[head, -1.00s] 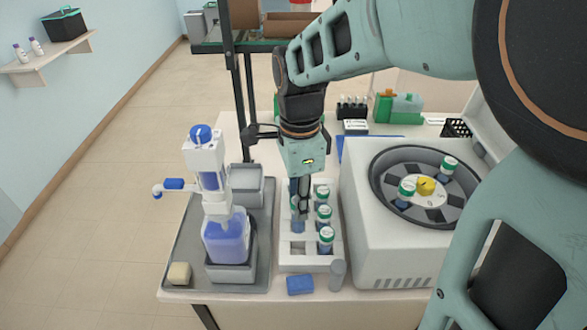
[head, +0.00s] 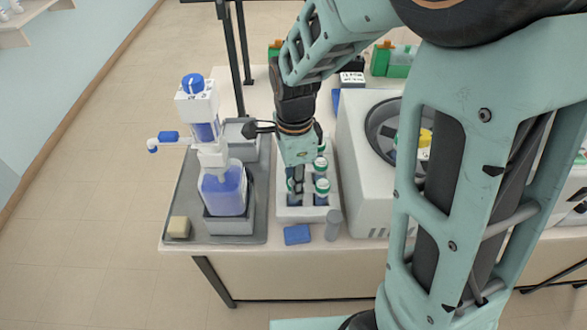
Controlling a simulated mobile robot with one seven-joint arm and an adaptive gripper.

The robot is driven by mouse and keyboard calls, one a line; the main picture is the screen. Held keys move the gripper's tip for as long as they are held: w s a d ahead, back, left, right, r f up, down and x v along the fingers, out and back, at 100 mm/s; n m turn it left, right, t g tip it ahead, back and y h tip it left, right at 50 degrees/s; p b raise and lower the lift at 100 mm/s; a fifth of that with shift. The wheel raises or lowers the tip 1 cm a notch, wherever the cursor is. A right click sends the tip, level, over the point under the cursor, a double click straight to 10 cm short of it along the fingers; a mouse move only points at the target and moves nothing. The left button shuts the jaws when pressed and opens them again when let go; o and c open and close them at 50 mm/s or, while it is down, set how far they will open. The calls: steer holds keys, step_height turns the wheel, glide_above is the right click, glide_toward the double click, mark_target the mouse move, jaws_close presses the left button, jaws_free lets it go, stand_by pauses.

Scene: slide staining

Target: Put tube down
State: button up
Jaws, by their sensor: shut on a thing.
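A white tube rack (head: 310,214) stands on the bench in the head view, with several green-capped tubes in it. Two capped tubes (head: 321,190) show clearly in its right column. My gripper (head: 297,190) points straight down over the rack's left column. It is shut on a green-capped tube (head: 290,198), low at the rack. The fingers and my wrist hide much of this tube, and I cannot tell whether its base rests in a slot.
A white centrifuge (head: 360,190) stands right of the rack, partly behind my arm. A dispenser bottle (head: 222,190) stands on a grey tray (head: 252,232) at left. A blue block (head: 297,234) and a grey cylinder (head: 333,224) lie close in front of the rack.

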steer(key=shift+f+b, duration=0.3)
steer(key=shift+f, duration=0.15)
steer(key=o, duration=1.1)
steer(key=shift+r, duration=0.1)
steer(key=shift+r+p, duration=0.45)
step_height(320, 180, up, 12)
